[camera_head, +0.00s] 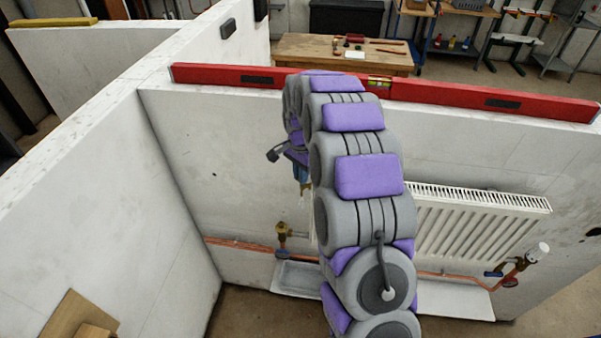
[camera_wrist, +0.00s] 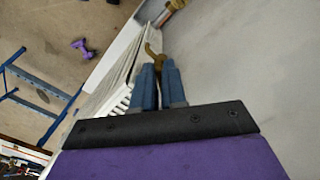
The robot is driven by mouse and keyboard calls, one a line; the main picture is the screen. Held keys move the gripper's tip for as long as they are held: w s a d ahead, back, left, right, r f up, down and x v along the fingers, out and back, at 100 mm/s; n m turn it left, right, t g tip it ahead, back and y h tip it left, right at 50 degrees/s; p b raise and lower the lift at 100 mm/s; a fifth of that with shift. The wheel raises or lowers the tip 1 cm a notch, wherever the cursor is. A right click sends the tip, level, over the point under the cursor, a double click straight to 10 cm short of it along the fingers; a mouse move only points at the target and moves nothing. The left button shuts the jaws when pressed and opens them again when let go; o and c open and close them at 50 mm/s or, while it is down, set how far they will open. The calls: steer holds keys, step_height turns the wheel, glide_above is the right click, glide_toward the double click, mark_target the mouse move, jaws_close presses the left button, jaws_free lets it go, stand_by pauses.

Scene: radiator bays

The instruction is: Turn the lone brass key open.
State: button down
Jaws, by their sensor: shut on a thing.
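My gripper (camera_wrist: 159,72) has two blue fingers shut on a curved brass piece, which I take to be the brass key (camera_wrist: 153,50). Its upper end shows beyond the fingertips; its lower part is hidden between them. A larger brass fitting (camera_wrist: 176,5) shows just beyond it at the top edge, beside the pale wall. I cannot tell how far the key is turned.
The white radiator (camera_head: 478,222) hangs on the wall, partly behind my arm. A brass valve (camera_head: 282,231) sits at its left, a white-capped valve (camera_head: 538,252) at its right. Copper pipe (camera_head: 240,244) runs low. A red level (camera_head: 225,75) lies on the wall top; a tray (camera_head: 296,278) lies below.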

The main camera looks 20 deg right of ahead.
steer(key=shift+n, duration=0.5)
steer(key=c, duration=1.3)
jaws_free()
steer(key=shift+w, duration=0.1)
steer(key=shift+o, duration=0.2)
step_height(320, 180, up, 17)
steer(key=shift+r, duration=0.15)
